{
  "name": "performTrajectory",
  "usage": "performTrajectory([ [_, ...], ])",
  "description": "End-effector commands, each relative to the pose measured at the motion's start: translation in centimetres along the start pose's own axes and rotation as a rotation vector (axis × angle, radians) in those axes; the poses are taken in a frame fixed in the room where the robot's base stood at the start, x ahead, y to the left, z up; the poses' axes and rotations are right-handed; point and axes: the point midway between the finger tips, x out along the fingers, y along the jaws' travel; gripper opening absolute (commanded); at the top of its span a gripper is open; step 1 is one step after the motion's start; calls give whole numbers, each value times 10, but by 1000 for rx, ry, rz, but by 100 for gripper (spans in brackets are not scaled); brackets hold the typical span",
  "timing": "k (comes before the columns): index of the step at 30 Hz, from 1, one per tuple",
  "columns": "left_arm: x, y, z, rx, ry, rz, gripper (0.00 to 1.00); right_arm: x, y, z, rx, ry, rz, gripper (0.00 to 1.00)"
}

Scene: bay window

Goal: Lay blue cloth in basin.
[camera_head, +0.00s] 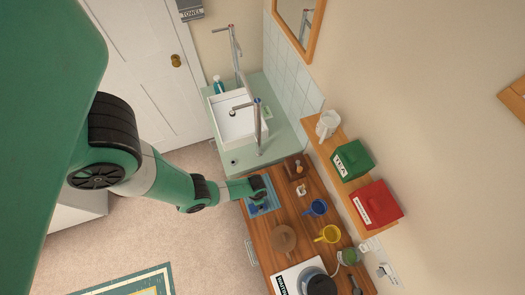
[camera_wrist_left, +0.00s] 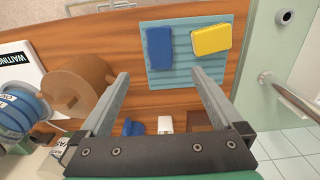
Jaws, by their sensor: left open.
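The blue cloth (camera_wrist_left: 159,48) looks like a small, thick dark-blue folded pad. It lies on a light-blue ribbed mat (camera_wrist_left: 188,77) on the wooden counter, left of a similar yellow pad (camera_wrist_left: 211,39) in the left wrist view. My left gripper (camera_wrist_left: 160,73) is open and empty, its fingers pointing towards the mat, the blue cloth between their lines and beyond the tips. In the head view, my left gripper (camera_head: 261,193) is over the mat and hides much of it. The white basin (camera_head: 226,127) is set in the pale-green counter beyond. My right gripper is not in view.
Tall chrome taps (camera_head: 257,130) stand beside the basin. A wall shelf holds a green box (camera_head: 352,160) and red box (camera_head: 377,205).

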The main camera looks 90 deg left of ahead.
Motion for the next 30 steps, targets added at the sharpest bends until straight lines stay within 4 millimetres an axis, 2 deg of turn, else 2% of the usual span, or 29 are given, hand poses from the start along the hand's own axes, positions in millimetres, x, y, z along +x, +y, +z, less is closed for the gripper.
performTrajectory([
  [9, 2, 0, 0, 0, 0, 0, 100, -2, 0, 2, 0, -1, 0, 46],
  [11, 9, 0, -5, 0, 1, 0, 100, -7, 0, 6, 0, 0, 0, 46],
  [15, 27, -1, -30, 0, 2, 0, 100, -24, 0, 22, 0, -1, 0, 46],
  [18, 23, -1, -29, 0, -1, 0, 100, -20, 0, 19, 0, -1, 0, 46],
  [20, 27, -1, -29, 0, -1, 0, 100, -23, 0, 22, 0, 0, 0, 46],
  [30, 85, -1, -29, 0, 0, 0, 100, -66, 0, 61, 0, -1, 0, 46],
])
